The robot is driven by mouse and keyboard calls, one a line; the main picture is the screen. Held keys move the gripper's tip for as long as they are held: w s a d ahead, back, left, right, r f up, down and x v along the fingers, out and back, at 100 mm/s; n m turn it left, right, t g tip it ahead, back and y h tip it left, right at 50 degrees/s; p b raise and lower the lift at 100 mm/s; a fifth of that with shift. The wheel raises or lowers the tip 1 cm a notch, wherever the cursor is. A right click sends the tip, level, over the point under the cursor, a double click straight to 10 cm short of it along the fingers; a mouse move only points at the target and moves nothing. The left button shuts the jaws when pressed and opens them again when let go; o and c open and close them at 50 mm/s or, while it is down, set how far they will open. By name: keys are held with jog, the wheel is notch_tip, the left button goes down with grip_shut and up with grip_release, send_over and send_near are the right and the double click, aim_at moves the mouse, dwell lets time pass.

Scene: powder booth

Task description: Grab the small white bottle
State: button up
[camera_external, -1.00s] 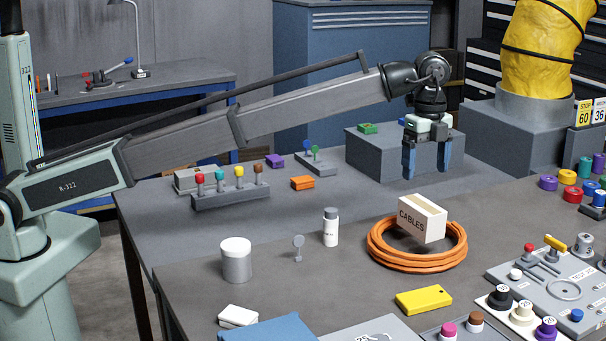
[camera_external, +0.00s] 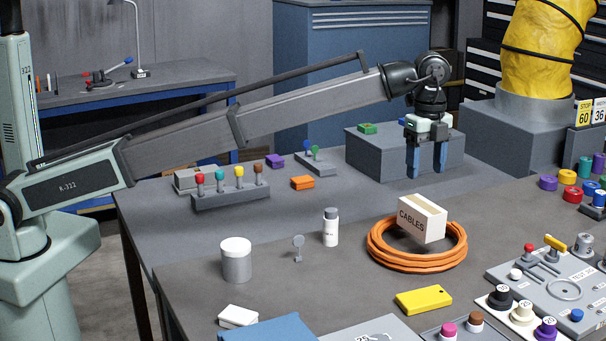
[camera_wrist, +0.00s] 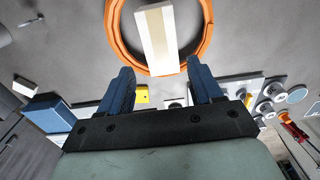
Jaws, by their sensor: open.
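My gripper (camera_external: 426,172) is open and empty, pointing down above the table, behind the coil and to the right of the bottle. In the wrist view my gripper's two blue fingers (camera_wrist: 160,75) are spread apart, with the coil and box beyond them.
The orange cable coil (camera_external: 376,256) holds a CABLES box (camera_external: 421,219). A larger white-lidded jar (camera_external: 236,262) and a small grey round-headed stand (camera_external: 298,248) are left of the bottle. A yellow case (camera_external: 424,300) lies in front. A grey block (camera_external: 375,150) stands behind my gripper.

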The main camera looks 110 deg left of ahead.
notch_tip(320, 180, up, 4)
jog(key=s+a+f+m+t+y, duration=0.1)
jog(key=s+f+m+t+y, duration=0.3)
jog(key=s+m+t+y, duration=0.65)
jog(key=s+d+r+m+t+h, duration=0.1)
jog(key=s+d+r+m+t, duration=0.15)
jog(key=s+m, duration=0.35)
jog(key=s+d+r+m+t+h, duration=0.15)
jog(key=s+d+m, duration=0.25)
jog(key=s, duration=0.5)
jog(key=t, duration=0.1)
send_near(337, 242)
jog(key=shift+m+y, duration=0.35)
jog(key=shift+y, duration=0.05)
jog(key=r, duration=0.1)
jog(key=w+a+r, duration=0.2)
jog(key=shift+r, duration=0.35)
jog(key=shift+x, duration=3.8)
